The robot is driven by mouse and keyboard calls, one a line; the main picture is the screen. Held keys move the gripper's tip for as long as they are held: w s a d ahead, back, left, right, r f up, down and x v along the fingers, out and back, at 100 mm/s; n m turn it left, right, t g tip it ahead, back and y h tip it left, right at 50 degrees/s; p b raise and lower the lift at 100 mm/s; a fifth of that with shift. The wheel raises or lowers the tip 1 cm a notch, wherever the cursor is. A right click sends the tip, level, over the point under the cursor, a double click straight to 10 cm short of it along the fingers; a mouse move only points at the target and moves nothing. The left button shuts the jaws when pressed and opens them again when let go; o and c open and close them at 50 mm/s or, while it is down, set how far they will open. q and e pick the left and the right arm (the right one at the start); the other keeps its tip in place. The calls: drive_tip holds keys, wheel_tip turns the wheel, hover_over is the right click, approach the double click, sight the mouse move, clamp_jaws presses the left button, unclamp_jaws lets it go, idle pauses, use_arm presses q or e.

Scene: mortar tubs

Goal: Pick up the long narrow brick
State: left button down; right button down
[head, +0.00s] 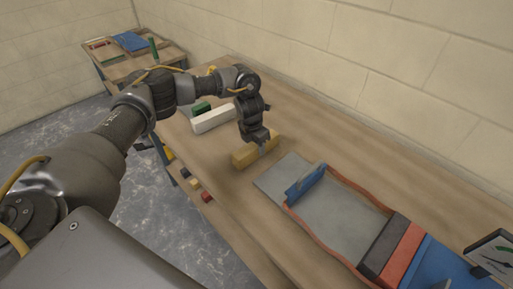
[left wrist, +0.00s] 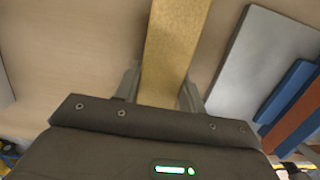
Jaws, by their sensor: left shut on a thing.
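A long, narrow yellow brick (head: 242,158) is at the middle of the wooden table, left of the grey plate. My left gripper (head: 262,149) reaches down over it from above and is shut on it. In the left wrist view the yellow brick (left wrist: 176,45) runs away from the palm between the two fingers of my left gripper (left wrist: 160,92). The brick appears at or very near the tabletop; I cannot tell whether it touches. My right gripper is not in view.
A white block (head: 213,118) and a green block (head: 201,107) lie behind the brick. Small coloured blocks (head: 207,197) lie along the table's near edge. A grey plate (head: 282,177) and a red-edged tray (head: 335,244) with a blue piece (head: 305,183) stand at right.

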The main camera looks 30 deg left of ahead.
use_arm(q)
drive_tip(key=shift+r, duration=0.15)
drive_tip(key=shift+r+b, duration=0.35)
drive_tip(key=shift+r, duration=0.15)
wheel_tip(320, 180, up, 2)
drive_tip(key=shift+r+b, duration=0.1)
drive_tip(key=shift+b, duration=0.35)
drive_tip(key=s+d+r, duration=0.7)
drive_tip(key=s+r, duration=0.2)
drive_tip(key=s, duration=0.3)
drive_tip(key=shift+r, duration=0.35)
drive_tip(key=shift+s, duration=0.1)
drive_tip(key=s+m+g, duration=0.1)
drive_tip(key=m, duration=0.6)
drive_tip(key=s+f+m+g, duration=0.1)
drive_tip(key=s+m, duration=0.1)
drive_tip(key=m, duration=0.5)
drive_tip(key=s+f+m, duration=0.1)
drive_tip(key=s+m, duration=0.1)
drive_tip(key=m, duration=0.5)
drive_tip(key=shift+d+f+m+g+h, duration=0.2)
drive_tip(key=shift+d+m+g+h, duration=0.2)
